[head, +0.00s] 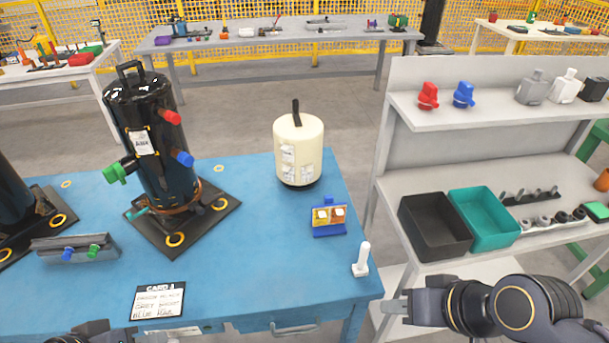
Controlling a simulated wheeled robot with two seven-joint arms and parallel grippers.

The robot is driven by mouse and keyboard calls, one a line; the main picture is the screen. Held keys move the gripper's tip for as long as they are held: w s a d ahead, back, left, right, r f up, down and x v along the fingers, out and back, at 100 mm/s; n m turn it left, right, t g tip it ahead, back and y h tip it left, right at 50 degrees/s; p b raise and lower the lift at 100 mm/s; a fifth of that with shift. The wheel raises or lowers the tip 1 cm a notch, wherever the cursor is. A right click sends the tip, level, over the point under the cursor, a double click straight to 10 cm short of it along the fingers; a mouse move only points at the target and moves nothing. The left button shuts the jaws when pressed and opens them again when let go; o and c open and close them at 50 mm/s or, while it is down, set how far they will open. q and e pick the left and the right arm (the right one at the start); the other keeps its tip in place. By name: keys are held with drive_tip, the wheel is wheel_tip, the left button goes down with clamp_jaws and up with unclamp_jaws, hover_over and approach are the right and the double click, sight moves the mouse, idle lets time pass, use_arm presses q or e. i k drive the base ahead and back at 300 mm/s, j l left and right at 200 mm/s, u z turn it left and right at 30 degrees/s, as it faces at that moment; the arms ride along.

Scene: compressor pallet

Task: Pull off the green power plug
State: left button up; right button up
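The green plug (115,173) sticks out from the left side of the black compressor (150,140), at about mid-height. It appears seated on the compressor. A red plug (170,117) and a blue plug (185,159) sit on the compressor's right side. My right gripper (388,307) is off the table's right front corner, far from the green plug, with nothing visible in it; its finger gap cannot be made out. Only a dark part of my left arm shows at the bottom left edge; its fingers are out of view.
The compressor stands on a dark base plate (215,205) on the blue table (260,250). A grey block with blue and green fittings (75,248), a card (158,301), a cream tank (299,140) and a blue holder (329,218) are nearby. A shelf (400,185) stands right.

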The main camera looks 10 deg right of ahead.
sight(114, 173)
drive_tip(key=i+j+z, duration=0.2)
drive_tip(key=i+j, duration=0.6)
